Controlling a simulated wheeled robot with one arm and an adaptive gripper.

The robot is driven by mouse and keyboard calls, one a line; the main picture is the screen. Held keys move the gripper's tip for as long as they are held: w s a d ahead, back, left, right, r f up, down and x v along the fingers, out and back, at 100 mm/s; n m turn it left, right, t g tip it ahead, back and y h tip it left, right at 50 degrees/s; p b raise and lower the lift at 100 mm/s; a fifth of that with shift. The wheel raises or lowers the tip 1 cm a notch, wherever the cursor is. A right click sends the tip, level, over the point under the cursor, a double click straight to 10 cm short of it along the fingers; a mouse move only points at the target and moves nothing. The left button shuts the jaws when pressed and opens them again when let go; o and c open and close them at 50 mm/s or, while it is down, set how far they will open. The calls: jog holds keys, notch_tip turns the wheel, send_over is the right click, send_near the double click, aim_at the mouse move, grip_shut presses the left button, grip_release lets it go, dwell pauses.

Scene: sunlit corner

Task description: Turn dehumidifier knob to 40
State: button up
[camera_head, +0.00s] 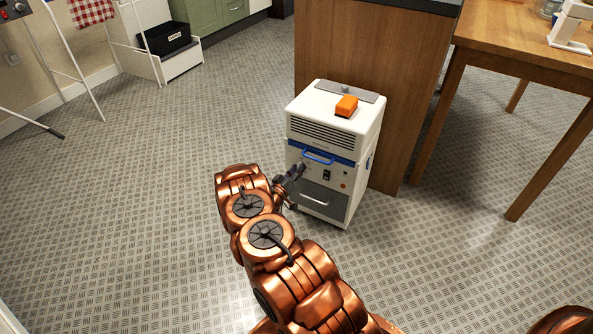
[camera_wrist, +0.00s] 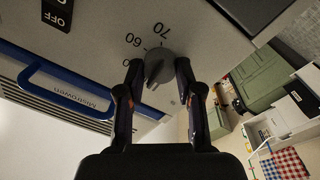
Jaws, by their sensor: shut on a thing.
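The white dehumidifier (camera_head: 315,120) stands on the floor against the wooden counter side, with a blue band and a grey lower front. My gripper (camera_head: 298,172) is at its front panel, left of a dark switch. In the wrist view, the grey round knob (camera_wrist: 154,70) sits between the two fingertips of my gripper (camera_wrist: 158,66), which are shut on its sides. The picture there is upside down. The dial marks 70 and 60 are readable; another number is partly covered by a finger. The knob's raised ridge shows, but which mark it points to I cannot tell.
A blue handle (camera_wrist: 65,88) and an OFF switch (camera_wrist: 57,14) are close to my gripper. An orange object (camera_head: 346,106) lies on the dehumidifier. A wooden table (camera_head: 530,65) stands at right.

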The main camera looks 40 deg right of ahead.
jog(key=shift+s+d, duration=0.1)
jog(key=o, duration=1.2)
jog(key=shift+c, duration=0.2)
jog(key=v, duration=1.2)
